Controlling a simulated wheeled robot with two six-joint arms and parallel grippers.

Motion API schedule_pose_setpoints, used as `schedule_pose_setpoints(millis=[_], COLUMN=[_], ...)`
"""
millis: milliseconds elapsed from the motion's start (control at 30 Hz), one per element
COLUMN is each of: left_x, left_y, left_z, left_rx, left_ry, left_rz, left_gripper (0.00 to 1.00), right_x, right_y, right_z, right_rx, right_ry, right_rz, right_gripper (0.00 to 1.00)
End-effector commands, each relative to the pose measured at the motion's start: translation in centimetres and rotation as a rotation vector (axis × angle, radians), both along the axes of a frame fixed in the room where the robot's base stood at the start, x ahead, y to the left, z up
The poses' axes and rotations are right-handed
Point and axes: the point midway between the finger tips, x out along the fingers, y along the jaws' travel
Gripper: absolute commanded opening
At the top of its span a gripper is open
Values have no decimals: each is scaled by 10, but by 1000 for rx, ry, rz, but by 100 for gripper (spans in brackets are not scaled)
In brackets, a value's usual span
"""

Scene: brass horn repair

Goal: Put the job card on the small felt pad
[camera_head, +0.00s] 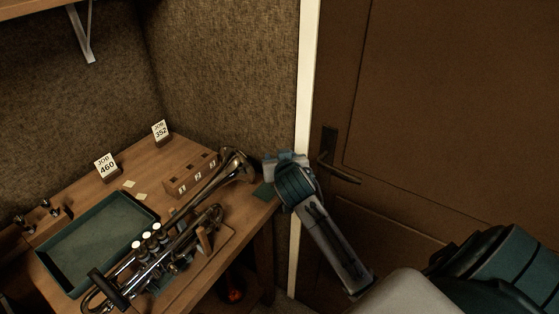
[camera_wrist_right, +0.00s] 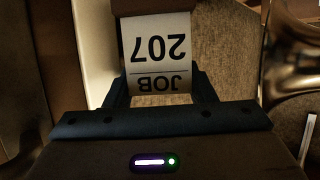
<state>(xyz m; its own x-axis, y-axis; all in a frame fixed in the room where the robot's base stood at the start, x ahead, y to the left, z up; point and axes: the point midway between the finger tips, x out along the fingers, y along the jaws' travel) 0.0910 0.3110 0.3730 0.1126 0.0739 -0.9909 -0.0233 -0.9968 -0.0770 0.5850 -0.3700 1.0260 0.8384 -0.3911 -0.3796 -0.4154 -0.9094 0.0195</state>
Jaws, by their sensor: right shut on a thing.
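My right gripper (camera_head: 272,163) is above the table's right corner in the head view. In the right wrist view the right gripper (camera_wrist_right: 160,86) is shut on a white job card (camera_wrist_right: 158,52) reading JOB 207, seen upside down between the fingers. A brown part shows at the card's far end. The card is hidden in the head view. A small dark green felt pad (camera_head: 264,191) lies at the table's right corner, just below and left of the gripper, partly covered by the arm. My left gripper is not in view.
Cards JOB 460 (camera_head: 106,167) and JOB 352 (camera_head: 160,132) stand in holders at the back. A brass horn (camera_head: 207,224) lies across the table, its bell (camera_head: 239,166) close to the pad. A green tray (camera_head: 60,243) is at left. A door (camera_head: 440,110) is at right.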

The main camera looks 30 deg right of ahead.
Motion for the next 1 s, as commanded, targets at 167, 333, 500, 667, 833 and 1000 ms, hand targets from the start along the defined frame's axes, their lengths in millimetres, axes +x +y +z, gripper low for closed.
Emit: schedule_pose_setpoints(millis=[167, 333, 500, 667, 833, 1000], left_x=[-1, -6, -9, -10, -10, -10], left_y=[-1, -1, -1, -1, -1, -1], left_z=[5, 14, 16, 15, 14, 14], left_rx=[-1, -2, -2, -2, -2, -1], left_ry=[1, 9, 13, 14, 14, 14], left_rz=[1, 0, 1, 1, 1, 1], left_gripper=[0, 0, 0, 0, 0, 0], right_x=[13, 12, 12, 12, 12, 12], right_y=[-6, -6, -6, -6, -6, -6], right_z=[-3, -25, -37, -37, -40, -40], right_rx=[0, 3, 0, 1, 1, 1], right_ry=[1, 5, 1, 0, 1, 1], right_rz=[0, 1, 1, 2, 1, 1], right_gripper=[15, 15, 15, 15, 54, 59])
